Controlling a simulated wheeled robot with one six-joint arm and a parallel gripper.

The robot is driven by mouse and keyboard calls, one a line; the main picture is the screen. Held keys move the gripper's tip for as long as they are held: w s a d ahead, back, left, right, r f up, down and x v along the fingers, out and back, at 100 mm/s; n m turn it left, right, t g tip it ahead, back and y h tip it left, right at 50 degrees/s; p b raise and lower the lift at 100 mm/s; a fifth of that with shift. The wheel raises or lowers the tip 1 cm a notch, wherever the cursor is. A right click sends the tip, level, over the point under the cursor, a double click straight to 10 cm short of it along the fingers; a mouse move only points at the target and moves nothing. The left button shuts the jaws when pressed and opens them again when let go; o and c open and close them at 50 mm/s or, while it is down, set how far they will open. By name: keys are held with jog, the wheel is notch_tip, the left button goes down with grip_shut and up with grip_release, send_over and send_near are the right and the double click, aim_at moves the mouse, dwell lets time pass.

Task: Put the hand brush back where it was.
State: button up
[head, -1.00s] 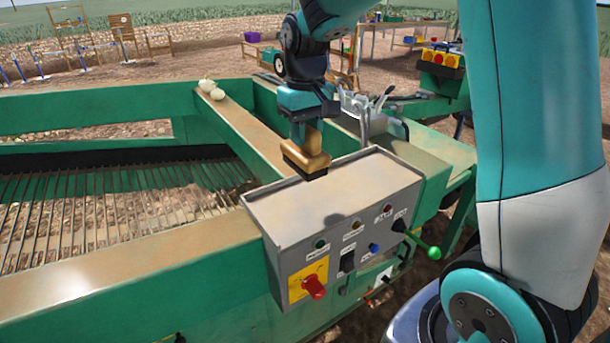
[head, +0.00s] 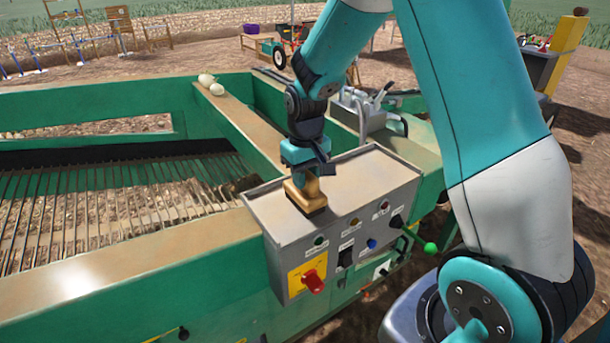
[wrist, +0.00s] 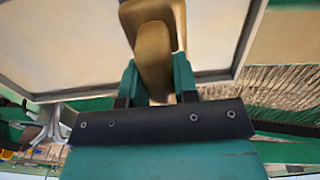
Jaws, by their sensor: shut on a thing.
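The hand brush (head: 305,194) has a tan wooden body and a dark bristle side facing down. My gripper (head: 306,174) is shut on its handle from above. The brush is at the top of the grey control box (head: 345,187), near its front left part; I cannot tell whether the bristles touch the surface. In the wrist view the brush (wrist: 155,45) sits between the teal fingers of my gripper (wrist: 157,85), with the pale box top behind it.
The box front carries a red knob (head: 314,282), several buttons and a green-tipped lever (head: 430,248). A grey holder with tools (head: 362,112) stands behind the box. Two onions (head: 211,84) lie on the green machine's beam. Slatted bars (head: 110,205) lie to the left.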

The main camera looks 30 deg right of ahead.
jog(key=shift+f, duration=0.2)
jog(key=o, duration=0.9)
jog(key=shift+r, duration=0.5)
notch_tip(320, 180, up, 11)
jog(key=b, duration=0.2)
jog(key=s+a+n+y, duration=0.2)
jog(key=s+a+n, duration=0.1)
jog(key=s+a, duration=0.6)
jog(key=s+a+r+n+y, duration=0.1)
jog(key=s+a+n, duration=0.3)
jog(key=s+a, duration=0.4)
jog(key=s+y, duration=0.1)
jog(key=s, duration=0.5)
jog(key=shift+s+a+r, duration=0.15)
jog(key=shift+s+a, duration=0.15)
jog(key=shift+a, duration=0.05)
